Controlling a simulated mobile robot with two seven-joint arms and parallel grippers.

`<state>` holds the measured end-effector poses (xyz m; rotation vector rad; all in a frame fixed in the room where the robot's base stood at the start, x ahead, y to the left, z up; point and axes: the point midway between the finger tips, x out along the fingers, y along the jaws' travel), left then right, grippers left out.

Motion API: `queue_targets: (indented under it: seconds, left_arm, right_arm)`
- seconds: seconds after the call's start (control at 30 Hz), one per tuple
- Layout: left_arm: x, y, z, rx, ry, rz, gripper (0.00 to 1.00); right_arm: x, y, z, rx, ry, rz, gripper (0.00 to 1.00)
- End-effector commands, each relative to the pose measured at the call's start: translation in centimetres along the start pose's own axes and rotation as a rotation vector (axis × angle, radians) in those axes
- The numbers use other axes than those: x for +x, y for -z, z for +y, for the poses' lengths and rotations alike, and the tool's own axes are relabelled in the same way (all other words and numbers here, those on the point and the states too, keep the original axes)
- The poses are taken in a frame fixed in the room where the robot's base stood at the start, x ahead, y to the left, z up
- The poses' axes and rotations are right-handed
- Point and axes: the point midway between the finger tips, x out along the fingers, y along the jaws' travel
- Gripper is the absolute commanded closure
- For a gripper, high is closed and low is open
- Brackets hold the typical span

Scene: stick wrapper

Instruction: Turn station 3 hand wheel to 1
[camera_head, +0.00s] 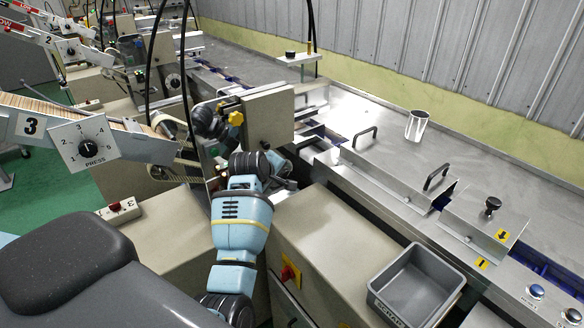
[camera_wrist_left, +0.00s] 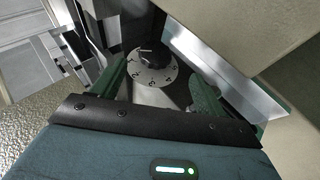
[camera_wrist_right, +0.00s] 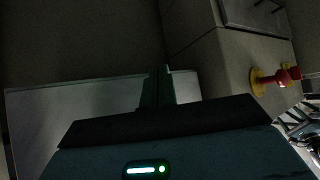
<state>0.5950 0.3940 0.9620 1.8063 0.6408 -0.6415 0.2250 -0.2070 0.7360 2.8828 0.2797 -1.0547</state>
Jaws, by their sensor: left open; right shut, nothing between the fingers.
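In the left wrist view, a round pale dial with black numbers around a dark hub, the hand wheel (camera_wrist_left: 152,76), lies ahead of my left gripper (camera_wrist_left: 157,78). Its green fingers are open on either side of the wheel's image, with nothing between them; I cannot tell if they touch it. I cannot make out its exact setting. My right gripper (camera_wrist_right: 157,88) is shut and empty in the right wrist view.
A beige housing (camera_head: 268,112) crowds my arm. A grey scrap bin (camera_head: 417,285) is at the lower right. In the right wrist view, a red switch on yellow (camera_wrist_right: 275,80) is at the right.

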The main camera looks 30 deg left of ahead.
Motion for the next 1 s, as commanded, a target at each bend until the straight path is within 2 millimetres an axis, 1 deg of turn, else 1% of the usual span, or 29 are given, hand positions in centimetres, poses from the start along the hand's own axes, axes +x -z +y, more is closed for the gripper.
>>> queue_targets:
  seconds: [0.27,0.43,0.57,0.8,1.0]
  left_arm:
    - [0.0,0.0,0.1,-0.007,0.001,-0.003,0.27]
    - [0.8,0.0,0.1,-0.006,0.001,-0.004,0.27]
    - [2.1,0.0,0.1,-0.006,0.003,-0.005,0.27]
    - [5.2,0.0,0.1,-0.006,0.001,-0.004,0.27]
    - [6.8,0.1,0.3,-0.006,-0.001,-0.002,0.27]
  right_arm:
    - [-0.5,-1.1,-0.1,0.003,0.002,-0.021,1.0]
    - [-0.6,-1.7,-0.2,0.003,0.003,-0.034,1.0]
    - [-0.6,-1.7,-0.2,0.002,0.003,-0.034,1.0]
    - [-0.4,-1.3,-0.1,0.002,0.002,-0.026,1.0]
    - [-0.4,-0.9,-0.1,0.001,0.002,-0.018,1.0]
